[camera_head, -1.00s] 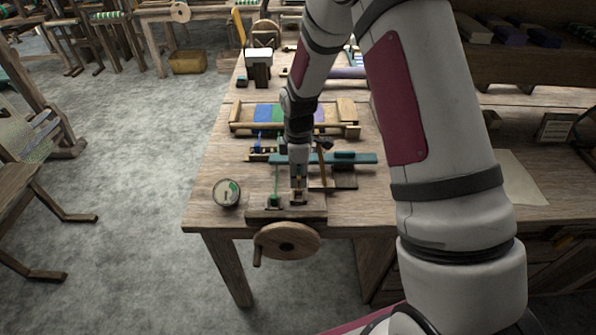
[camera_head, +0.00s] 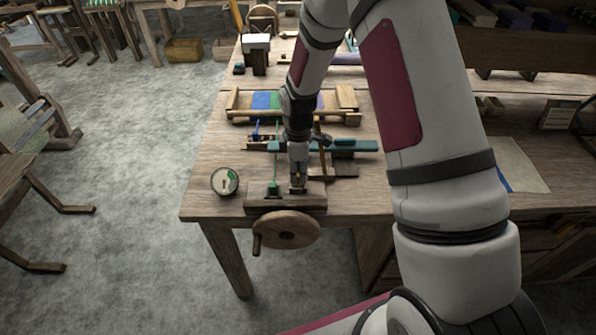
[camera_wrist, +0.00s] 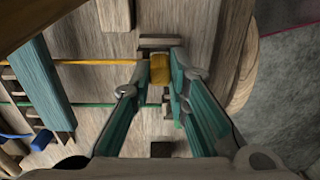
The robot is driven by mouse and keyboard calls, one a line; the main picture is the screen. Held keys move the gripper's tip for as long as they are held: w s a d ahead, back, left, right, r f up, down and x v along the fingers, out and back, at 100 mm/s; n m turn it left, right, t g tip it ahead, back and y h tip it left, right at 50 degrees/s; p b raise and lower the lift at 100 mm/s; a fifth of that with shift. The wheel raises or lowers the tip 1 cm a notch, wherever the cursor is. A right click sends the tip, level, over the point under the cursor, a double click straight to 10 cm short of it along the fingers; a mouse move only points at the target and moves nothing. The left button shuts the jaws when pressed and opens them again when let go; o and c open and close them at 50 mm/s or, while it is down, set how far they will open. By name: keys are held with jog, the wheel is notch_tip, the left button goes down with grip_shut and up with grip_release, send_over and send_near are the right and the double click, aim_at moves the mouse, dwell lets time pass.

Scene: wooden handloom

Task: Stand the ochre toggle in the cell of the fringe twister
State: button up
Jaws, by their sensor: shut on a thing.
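The ochre toggle (camera_wrist: 160,68) is between the fingertips of my gripper (camera_wrist: 163,80), which is shut on it. An ochre cord (camera_wrist: 100,62) runs left from it in the wrist view. In the head view my gripper (camera_head: 298,182) is right above the fringe twister (camera_head: 262,201), a wooden block with a crank wheel (camera_head: 288,230) at the table's front edge. The toggle is at the dark cell (camera_head: 298,190) on the block's right. The fingers hide most of the cell, and I cannot tell how deep the toggle sits.
A green toggle (camera_head: 273,188) with a green cord stands on the twister, left of my gripper. A round dial (camera_head: 225,181) lies to the left. A teal bar (camera_head: 350,146) and a small loom frame (camera_head: 346,97) are behind. Bare tabletop lies at the left.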

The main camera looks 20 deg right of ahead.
jog(key=o, duration=0.8)
notch_tip(320, 180, up, 12)
jog(key=shift+r, duration=0.1)
dwell(0.5)
jog(key=s+r+m+t, duration=0.4)
jog(key=s+r+m, duration=0.6)
jog(key=s+r, duration=0.9)
jog(key=s+r+m, duration=0.1)
jog(key=s, duration=0.1)
jog(key=s+r+m, duration=0.1)
jog(key=s+m, duration=0.1)
jog(key=s, duration=0.1)
jog(key=s+r+m+t, duration=0.1)
jog(key=s, duration=0.2)
jog(key=shift+d, duration=0.1)
